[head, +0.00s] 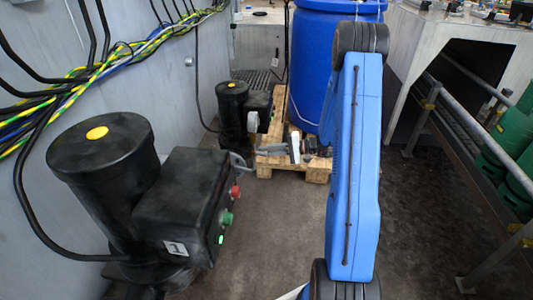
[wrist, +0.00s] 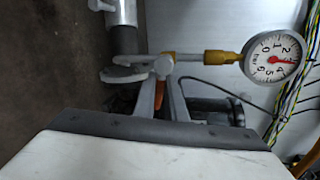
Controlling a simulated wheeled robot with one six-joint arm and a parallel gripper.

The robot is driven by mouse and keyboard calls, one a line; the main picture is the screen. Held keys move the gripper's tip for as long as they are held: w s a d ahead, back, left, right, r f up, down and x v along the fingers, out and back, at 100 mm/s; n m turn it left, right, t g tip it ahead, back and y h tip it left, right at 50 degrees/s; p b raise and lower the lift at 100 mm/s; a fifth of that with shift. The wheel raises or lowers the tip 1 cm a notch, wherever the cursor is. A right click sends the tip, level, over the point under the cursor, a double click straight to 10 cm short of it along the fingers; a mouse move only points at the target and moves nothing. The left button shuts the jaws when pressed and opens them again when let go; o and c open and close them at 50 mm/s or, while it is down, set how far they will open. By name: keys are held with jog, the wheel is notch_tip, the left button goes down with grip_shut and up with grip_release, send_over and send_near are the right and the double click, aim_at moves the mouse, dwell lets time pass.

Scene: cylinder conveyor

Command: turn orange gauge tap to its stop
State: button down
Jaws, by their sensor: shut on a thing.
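The orange tap handle (wrist: 160,96) shows in the wrist view as a small orange patch between my gripper's two grey fingers. My gripper (wrist: 161,84) is shut on it, and the fingers hide most of the handle. A brass-coloured fitting (wrist: 210,56) runs right from beside the tap to a round white pressure gauge (wrist: 268,60), marked in bar. Its red needle points to the right. In the head view my gripper (head: 268,150) is small and far off, beside the far black motor. The tap cannot be made out there.
A near black motor (head: 100,180) with a switch box stands at left; a far black motor (head: 232,108) stands behind it. A blue drum (head: 310,60) sits on a wooden pallet (head: 268,165). Cables (head: 100,70) line the left wall. Metal rails (head: 455,135) stand at right. The centre floor (head: 255,240) is clear.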

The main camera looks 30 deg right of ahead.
jog(key=shift+r+n, duration=0.25)
jog(key=shift+n, duration=0.65)
jog(key=c, duration=1.8)
grip_release()
jog(key=shift+s+d+r, duration=0.1)
jog(key=shift+d, duration=0.05)
jog(key=v, duration=1.7)
jog(key=shift+s, duration=0.3)
